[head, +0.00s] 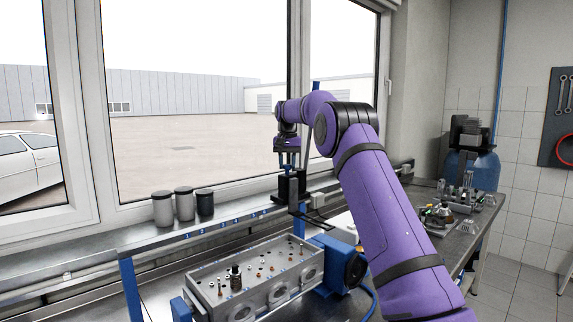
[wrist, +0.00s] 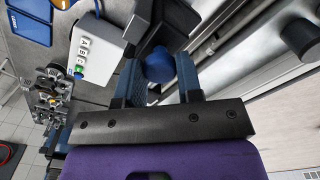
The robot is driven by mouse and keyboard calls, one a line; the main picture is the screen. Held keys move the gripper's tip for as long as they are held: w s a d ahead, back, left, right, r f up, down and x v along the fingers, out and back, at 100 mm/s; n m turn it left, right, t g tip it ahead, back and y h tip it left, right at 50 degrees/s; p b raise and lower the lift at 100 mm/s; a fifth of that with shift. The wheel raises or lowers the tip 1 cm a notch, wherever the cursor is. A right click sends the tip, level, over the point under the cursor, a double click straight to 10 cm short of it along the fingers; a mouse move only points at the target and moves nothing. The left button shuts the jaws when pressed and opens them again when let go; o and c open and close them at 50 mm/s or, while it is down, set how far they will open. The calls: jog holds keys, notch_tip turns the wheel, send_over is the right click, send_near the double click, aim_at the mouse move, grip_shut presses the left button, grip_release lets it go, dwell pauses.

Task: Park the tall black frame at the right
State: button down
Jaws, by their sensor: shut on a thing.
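In the head view, my gripper (head: 289,160) is above the rear shelf, behind the engine block, pointing down. The tall black frame (head: 291,187) is right under it. The wrist view shows the two blue fingers of my gripper (wrist: 159,74) on either side of a round blue knob (wrist: 158,64), shut on it. Dark parts of the frame (wrist: 174,20) show just beyond the knob. Whether the frame's foot touches the shelf is hard to tell. My purple arm hides part of the area to its right.
Three lidded canisters (head: 184,206) stand on the numbered shelf (head: 222,226) at left. A metal engine block (head: 254,282) with a blue unit (head: 338,262) is in front. A white lettered box (wrist: 97,50) is beside the frame. Several small parts (head: 447,210) cover the right bench.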

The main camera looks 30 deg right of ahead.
jog(key=c, duration=0.8)
grip_release()
jog(key=shift+d, duration=0.4)
jog(key=shift+a, duration=0.1)
jog(key=shift+r, duration=0.2)
notch_tip(320, 180, up, 8)
jog(key=shift+f, duration=0.1)
jog(key=shift+r, duration=1.15)
jog(key=shift+r, duration=0.1)
